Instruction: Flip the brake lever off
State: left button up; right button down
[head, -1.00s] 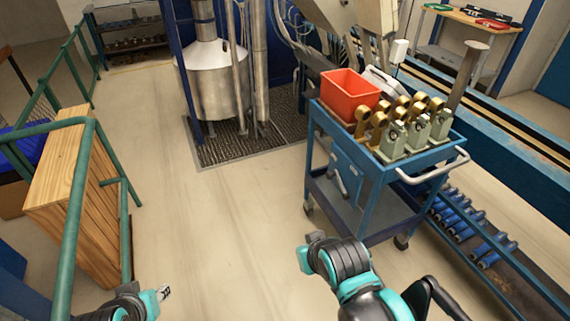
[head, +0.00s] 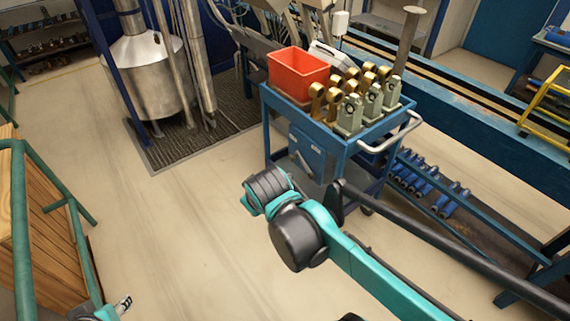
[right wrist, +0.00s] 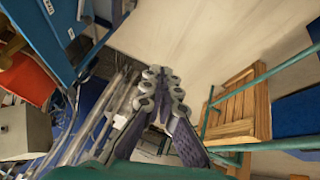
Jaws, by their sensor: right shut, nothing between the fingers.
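A grey lever-like handle (head: 302,163) sits on a blue box (head: 306,147) on the near side of the blue trolley (head: 268,125). I take it for the brake lever, but it is small and its position is hard to read. In the right wrist view my right gripper (right wrist: 163,73) is shut and empty, its fingertips together over the floor. In the head view its fingers are hidden behind my own arm, in front of the trolley and apart from the lever. My left gripper (head: 124,304) shows only its tip at the lower left, far from the trolley.
The trolley carries a red bin (head: 298,74) and several brass and grey-green meter parts. A steel tank (head: 148,78) stands on a dark grate behind. A green railing (head: 20,220) and wooden crate (head: 48,240) are at the left. The middle floor is clear.

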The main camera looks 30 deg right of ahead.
jog(key=w+d+f+n+g+h, duration=0.1)
jog(key=w+d+f+n+h, duration=0.2)
jog(key=w, duration=0.5)
jog(key=w+d+f+n+h, duration=0.1)
jog(key=w+d+f+n, duration=0.15)
jog(key=w+d, duration=0.4)
jog(key=w+d+f+n+g+h, duration=0.1)
jog(key=w+d+f+n+h, duration=0.2)
jog(key=w, duration=0.7)
jog(key=w+d+f+n+h, duration=0.1)
jog(key=w+d+f, duration=0.1)
jog(key=f, duration=0.5)
jog(key=w+d+f+n+g+h, duration=0.1)
jog(key=w+d+f+n, duration=0.1)
jog(key=f, duration=0.5)
jog(key=w+d+f+n+h+b, duration=0.1)
jog(key=w+d+f+n+h, duration=0.1)
jog(key=f, duration=0.6)
jog(key=shift+d, duration=0.9)
jog(key=shift+d, duration=0.1)
